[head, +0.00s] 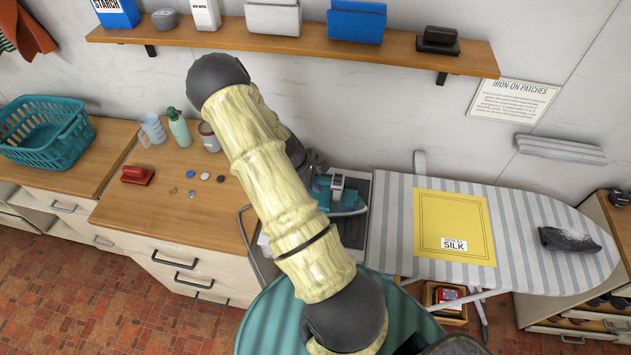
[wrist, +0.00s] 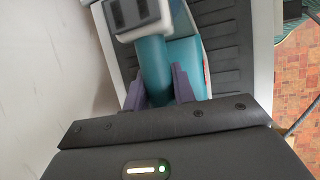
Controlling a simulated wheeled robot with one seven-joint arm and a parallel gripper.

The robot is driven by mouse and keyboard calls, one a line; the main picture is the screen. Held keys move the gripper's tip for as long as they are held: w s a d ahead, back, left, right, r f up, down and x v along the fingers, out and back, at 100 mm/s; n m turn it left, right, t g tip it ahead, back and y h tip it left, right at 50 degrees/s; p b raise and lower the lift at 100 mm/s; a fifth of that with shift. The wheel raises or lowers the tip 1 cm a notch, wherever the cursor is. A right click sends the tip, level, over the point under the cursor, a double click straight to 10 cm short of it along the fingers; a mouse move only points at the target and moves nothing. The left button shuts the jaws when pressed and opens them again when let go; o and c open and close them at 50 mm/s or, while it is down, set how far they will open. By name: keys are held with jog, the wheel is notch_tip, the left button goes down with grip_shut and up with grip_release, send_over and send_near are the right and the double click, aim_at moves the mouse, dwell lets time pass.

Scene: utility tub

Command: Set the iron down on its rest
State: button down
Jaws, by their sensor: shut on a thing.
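The iron (head: 345,200) is teal with a grey base and lies over the dark iron rest (head: 359,236) at the left end of the ironing board. My arm hides part of the iron and rest in the head view. In the wrist view my gripper (wrist: 170,88) is shut on the iron's teal handle (wrist: 154,70), with a purple finger on each side. The ribbed dark surface of the rest (wrist: 231,55) shows below the iron. I cannot tell whether the iron's base touches the rest.
The striped ironing board (head: 395,225) holds a yellow silk cloth (head: 440,218) and a dark shoe-shaped thing (head: 568,239). A shelf (head: 290,40) runs above.

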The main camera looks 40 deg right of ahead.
jog(key=shift+f, duration=0.15)
jog(key=c, duration=1.1)
grip_release()
jog(key=shift+a, duration=0.1)
jog(key=shift+f, duration=0.1)
jog(key=b+v, duration=0.4)
jog(key=v, duration=1.3)
jog(key=shift+a+r+b, duration=0.1)
jog(key=shift+r+b, duration=0.2)
jog(key=shift+b, duration=0.1)
